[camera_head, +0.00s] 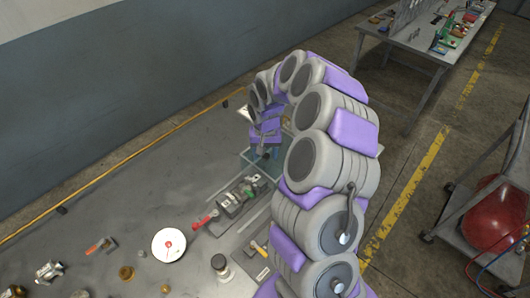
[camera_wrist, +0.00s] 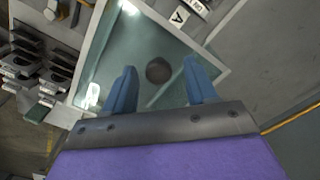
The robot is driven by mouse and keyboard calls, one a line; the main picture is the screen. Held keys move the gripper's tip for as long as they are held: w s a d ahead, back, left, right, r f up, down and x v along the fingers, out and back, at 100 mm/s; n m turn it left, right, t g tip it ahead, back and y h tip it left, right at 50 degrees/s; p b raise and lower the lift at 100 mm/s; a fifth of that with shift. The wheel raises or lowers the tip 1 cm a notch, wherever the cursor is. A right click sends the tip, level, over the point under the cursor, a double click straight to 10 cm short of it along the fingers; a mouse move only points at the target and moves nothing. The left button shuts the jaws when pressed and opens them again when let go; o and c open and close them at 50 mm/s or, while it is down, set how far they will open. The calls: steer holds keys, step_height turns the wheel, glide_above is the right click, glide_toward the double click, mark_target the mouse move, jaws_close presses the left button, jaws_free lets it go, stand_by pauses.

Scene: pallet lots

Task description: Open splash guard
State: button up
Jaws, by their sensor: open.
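The splash guard (camera_wrist: 165,38) looks like a clear greenish panel in a pale frame. A dark round knob (camera_wrist: 158,70) sits near its middle in the wrist view. My gripper (camera_wrist: 160,76) is open, with one blue finger on each side of the knob. I cannot tell whether the fingers touch it. In the head view the panel's greenish edge (camera_head: 248,157) shows beneath my gripper (camera_head: 267,151), and my arm hides much of it.
A red-handled tool (camera_head: 204,222), a white disc (camera_head: 169,244) and several small parts lie on the grey surface. A label marked A (camera_wrist: 180,16) is beside the panel. A workbench (camera_head: 425,40) and a cart with a red round object (camera_head: 497,217) stand at right.

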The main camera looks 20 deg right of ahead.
steer(key=shift+c, duration=0.3)
jaws_close()
steer(key=shift+d, duration=0.15)
steer(key=shift+w+d+p, duration=0.2)
steer(key=shift+d, duration=0.3)
steer(key=shift+w+d+p, duration=0.2)
steer(key=shift+d, duration=0.25)
steer(key=shift+o, duration=0.3)
jaws_free()
step_height(320, 180, up, 17)
steer(key=p, duration=0.2)
steer(key=shift+r, duration=0.15)
